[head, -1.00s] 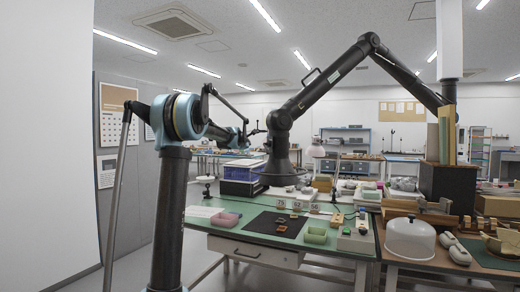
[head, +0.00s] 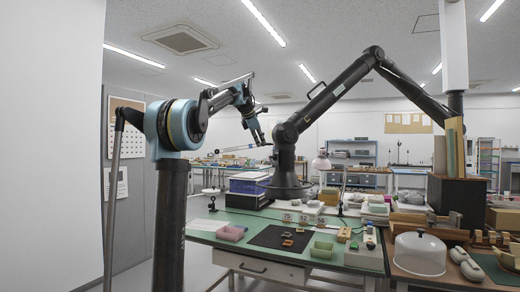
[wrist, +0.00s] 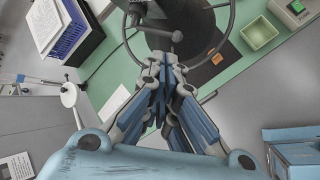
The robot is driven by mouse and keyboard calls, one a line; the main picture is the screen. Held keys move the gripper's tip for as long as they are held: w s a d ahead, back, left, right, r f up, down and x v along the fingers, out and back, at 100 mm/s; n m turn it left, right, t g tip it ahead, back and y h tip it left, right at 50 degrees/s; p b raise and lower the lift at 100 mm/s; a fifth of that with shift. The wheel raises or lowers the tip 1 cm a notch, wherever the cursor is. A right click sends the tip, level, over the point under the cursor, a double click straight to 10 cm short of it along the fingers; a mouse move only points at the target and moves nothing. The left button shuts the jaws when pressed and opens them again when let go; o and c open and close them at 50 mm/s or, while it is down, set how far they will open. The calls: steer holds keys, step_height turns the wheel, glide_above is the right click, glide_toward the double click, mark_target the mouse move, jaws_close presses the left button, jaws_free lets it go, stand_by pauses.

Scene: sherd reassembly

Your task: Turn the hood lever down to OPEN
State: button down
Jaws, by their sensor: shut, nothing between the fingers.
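The black fume hood (head: 287,188) hangs from its jointed black arm above the green bench. In the wrist view the hood (wrist: 190,18) fills the top middle, with a thin ring around it. A short dark bar with a round knob, which looks like the hood lever (wrist: 160,34), crosses in front of it. No label or OPEN mark is readable. My gripper (wrist: 160,66) is shut and empty, its fingertips just below the bar in the picture; contact cannot be told. In the head view my gripper (head: 264,142) is close to the left of the hood's neck, and the lever is too small to make out.
The green bench (head: 225,216) holds a black mat (head: 270,238), a pink tray (head: 232,233), a green tray (head: 322,249) and a blue crate (head: 250,183). A desk lamp (head: 321,163) stands right of the hood. A white dome (head: 419,252) is at right.

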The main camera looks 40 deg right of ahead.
steer(key=x, duration=1.2)
steer(key=shift+s+d+f, duration=0.15)
steer(key=shift+d, duration=0.1)
